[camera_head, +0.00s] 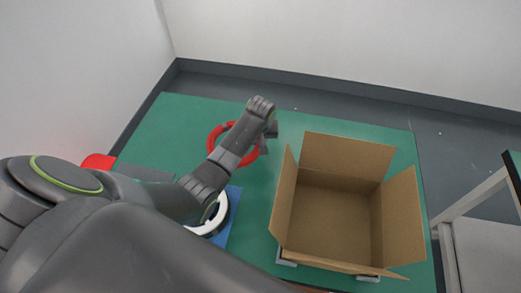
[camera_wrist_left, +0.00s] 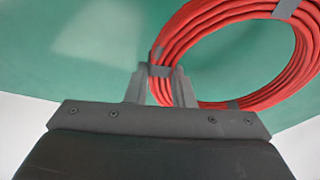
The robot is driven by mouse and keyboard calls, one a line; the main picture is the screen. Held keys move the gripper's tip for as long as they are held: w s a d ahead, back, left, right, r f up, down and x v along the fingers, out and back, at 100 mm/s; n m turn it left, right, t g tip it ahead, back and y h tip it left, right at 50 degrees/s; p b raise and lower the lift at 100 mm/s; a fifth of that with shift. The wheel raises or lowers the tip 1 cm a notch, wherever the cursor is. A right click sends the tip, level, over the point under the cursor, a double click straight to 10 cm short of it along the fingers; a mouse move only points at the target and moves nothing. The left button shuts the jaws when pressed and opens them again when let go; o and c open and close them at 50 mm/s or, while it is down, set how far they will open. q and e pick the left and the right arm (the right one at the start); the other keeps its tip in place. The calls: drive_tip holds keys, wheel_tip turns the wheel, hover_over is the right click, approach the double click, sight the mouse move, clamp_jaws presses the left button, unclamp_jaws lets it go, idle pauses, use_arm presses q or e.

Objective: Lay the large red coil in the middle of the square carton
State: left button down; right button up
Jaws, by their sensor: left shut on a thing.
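The large red coil (camera_head: 214,137) is partly hidden behind my left arm in the head view. In the left wrist view the coil (camera_wrist_left: 245,100) is a ring of several red strands with grey tape bands. My left gripper (camera_wrist_left: 161,88) is shut on the coil's near side, at a taped spot; in the head view the gripper (camera_head: 266,147) is at the coil's right side. The square carton (camera_head: 335,215) stands open and empty to the right of the coil, with its flaps spread outward. My right gripper is not in view.
A white coil (camera_head: 222,213) lies on a blue sheet (camera_head: 235,195), partly behind my left arm. A red object (camera_head: 98,161) is at the left edge of the green table (camera_head: 150,132). A grey-white bench (camera_head: 485,240) stands at the right. The table behind the carton is clear.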

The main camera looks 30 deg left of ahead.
use_arm(q)
drive_tip(key=shift+f, duration=2.25)
drive_tip(key=c, duration=1.2)
unclamp_jaws()
drive_tip(key=shift+f, duration=0.1)
drive_tip(key=shift+c, duration=0.2)
